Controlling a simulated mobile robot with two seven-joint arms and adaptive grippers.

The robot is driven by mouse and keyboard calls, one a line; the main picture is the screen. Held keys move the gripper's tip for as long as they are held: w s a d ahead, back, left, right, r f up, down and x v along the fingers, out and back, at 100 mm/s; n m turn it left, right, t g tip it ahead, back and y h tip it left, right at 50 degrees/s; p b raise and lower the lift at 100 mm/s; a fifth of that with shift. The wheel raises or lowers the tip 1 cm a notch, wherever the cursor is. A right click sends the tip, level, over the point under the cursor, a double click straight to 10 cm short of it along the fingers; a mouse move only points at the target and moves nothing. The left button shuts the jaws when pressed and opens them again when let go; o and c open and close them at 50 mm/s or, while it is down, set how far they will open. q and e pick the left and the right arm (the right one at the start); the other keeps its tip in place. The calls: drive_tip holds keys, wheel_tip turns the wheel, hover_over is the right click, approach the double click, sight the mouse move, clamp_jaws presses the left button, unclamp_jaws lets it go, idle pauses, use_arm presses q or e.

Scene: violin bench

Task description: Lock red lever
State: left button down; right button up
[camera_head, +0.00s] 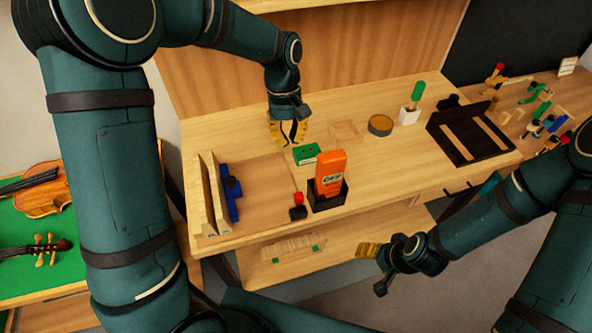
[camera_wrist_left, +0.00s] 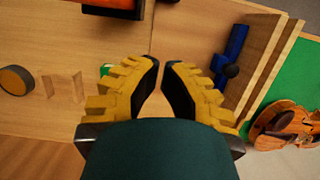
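A small red-topped lever (camera_head: 298,198) on a black base stands at the front of the bench, left of the orange box in its black holder. I cannot tell from this view whether it is locked. It is not visible in the left wrist view. My left gripper (camera_head: 288,137) hangs over the bench behind the lever, well apart from it. Its yellow fingers show a narrow gap between the tips in the left wrist view (camera_wrist_left: 162,66), with nothing between them. My right gripper (camera_head: 372,268) is open and empty in front of the bench, below its top.
An orange box (camera_head: 330,172) stands right of the lever. A green box (camera_head: 306,153) lies behind it, near my left gripper. A blue tool (camera_head: 231,193) and wooden boards (camera_head: 210,196) are at the left. A black rack (camera_head: 470,133) stands at the right.

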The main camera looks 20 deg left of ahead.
sight(299, 203)
use_arm(q)
drive_tip(key=s+d+f+b, duration=0.1)
drive_tip(key=s+d+f, duration=0.2)
drive_tip(key=f, duration=0.6)
drive_tip(key=shift+s+d+f, duration=0.3)
drive_tip(key=shift+s, duration=0.8)
drive_tip(key=shift+s+d+r+t+b, duration=0.2)
drive_tip(key=shift+t+b, duration=0.1)
drive_tip(key=shift+b, duration=0.1)
